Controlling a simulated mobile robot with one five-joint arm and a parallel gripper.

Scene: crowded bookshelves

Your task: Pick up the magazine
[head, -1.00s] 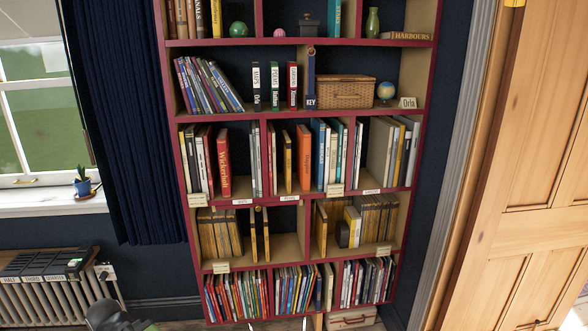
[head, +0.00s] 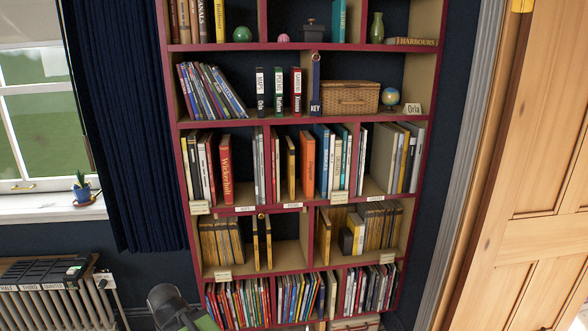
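Which item is the magazine is not clear. Thin, magazine-like spines lean on the upper left shelf (head: 210,90). More thin, colourful spines fill the bottom left compartment (head: 238,303) and the bottom right one (head: 368,290). They stand packed side by side in the tall red-edged bookshelf (head: 290,123). A dark grey rounded part, which looks like my arm, shows at the bottom edge left of the shelf, with a green patch beside it. My gripper's fingers do not show.
A wicker basket (head: 350,98), a small globe (head: 390,96) and labelled binders (head: 278,92) share the second shelf. A radiator (head: 60,308) and dark curtain (head: 125,130) are at left. A wooden door (head: 525,190) is at right.

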